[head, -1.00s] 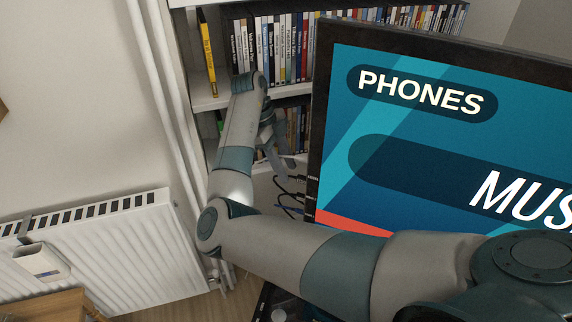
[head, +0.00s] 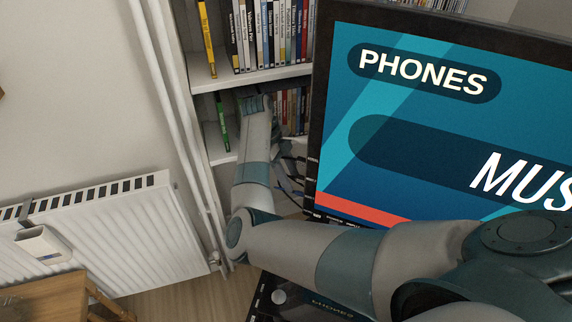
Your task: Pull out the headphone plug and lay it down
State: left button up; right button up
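The monitor (head: 420,130) shows "PHONES" and part of a second line starting "MUS". Several dark cables (head: 292,152) come out by its left edge. I cannot make out which of them ends in the headphone plug. My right arm comes in from the right, crosses below the screen and bends up beside the monitor's left edge. My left gripper is out of view.
A shelf (head: 250,78) with rows of DVD cases stands behind, with a yellow case (head: 206,40) and a green case (head: 222,122) at its left. A white radiator (head: 110,235) and wooden furniture (head: 45,300) are at left. A dark device with a knob (head: 278,297) sits below the monitor.

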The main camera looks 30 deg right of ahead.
aim_at(296, 191)
jog(key=shift+x, duration=1.2)
jog(key=shift+s+d+f, duration=0.1)
jog(key=shift+f, duration=0.25)
jog(key=shift+s+f, duration=0.1)
jog(key=shift+f, duration=0.2)
jog(key=shift+d, duration=0.1)
jog(key=c, duration=0.7)
grip_shut()
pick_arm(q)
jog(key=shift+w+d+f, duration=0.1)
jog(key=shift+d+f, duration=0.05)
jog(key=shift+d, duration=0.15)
